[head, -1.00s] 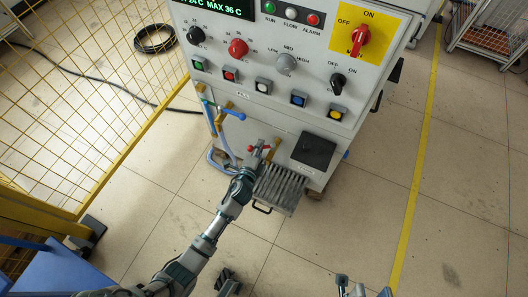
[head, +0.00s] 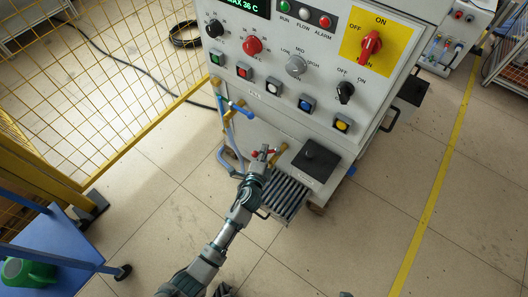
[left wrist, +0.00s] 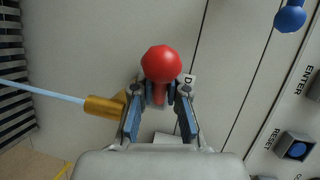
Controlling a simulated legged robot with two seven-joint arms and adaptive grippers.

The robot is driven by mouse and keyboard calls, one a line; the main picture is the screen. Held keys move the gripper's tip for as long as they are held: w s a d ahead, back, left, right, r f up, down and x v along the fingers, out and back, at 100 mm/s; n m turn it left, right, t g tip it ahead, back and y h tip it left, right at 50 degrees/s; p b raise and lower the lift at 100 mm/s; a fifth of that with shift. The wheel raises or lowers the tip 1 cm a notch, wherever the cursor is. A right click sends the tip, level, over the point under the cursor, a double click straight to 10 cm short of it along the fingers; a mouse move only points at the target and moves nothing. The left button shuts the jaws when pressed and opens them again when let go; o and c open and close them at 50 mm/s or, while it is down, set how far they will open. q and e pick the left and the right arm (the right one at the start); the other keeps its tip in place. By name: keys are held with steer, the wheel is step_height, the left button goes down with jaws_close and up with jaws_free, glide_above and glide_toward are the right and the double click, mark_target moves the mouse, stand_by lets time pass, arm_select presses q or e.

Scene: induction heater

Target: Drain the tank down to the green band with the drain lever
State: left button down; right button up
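The drain lever has a red ball knob (left wrist: 161,64) on a red stem and shows against the cabinet's front in the left wrist view. A label beginning with D (left wrist: 188,82) is partly visible beside it. My left gripper (head: 266,153) is at this lever, low on the machine. In the left wrist view its fingers (left wrist: 160,97) lie on both sides of the stem, just under the knob. Whether they press on it I cannot tell. A tip at the bottom edge of the head view may be my right gripper (head: 346,294). I make out no tank level or green band.
The heater cabinet (head: 300,122) carries knobs and coloured buttons above the lever. A blue-handled valve (head: 240,108) and blue hoses (head: 228,160) are left of it. A brass fitting (left wrist: 104,106) is beside the gripper. A ribbed grille (head: 284,196) lies below. Yellow fencing (head: 95,70) stands left.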

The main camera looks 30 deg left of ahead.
arm_select(q)
steer(key=c, duration=1.2)
jaws_free()
steer(key=shift+d+f, duration=0.3)
steer(key=shift+o, duration=0.2)
steer(key=shift+r, duration=0.15)
steer(key=shift+a, duration=0.2)
steer(key=v, duration=1.2)
steer(key=shift+w, duration=0.1)
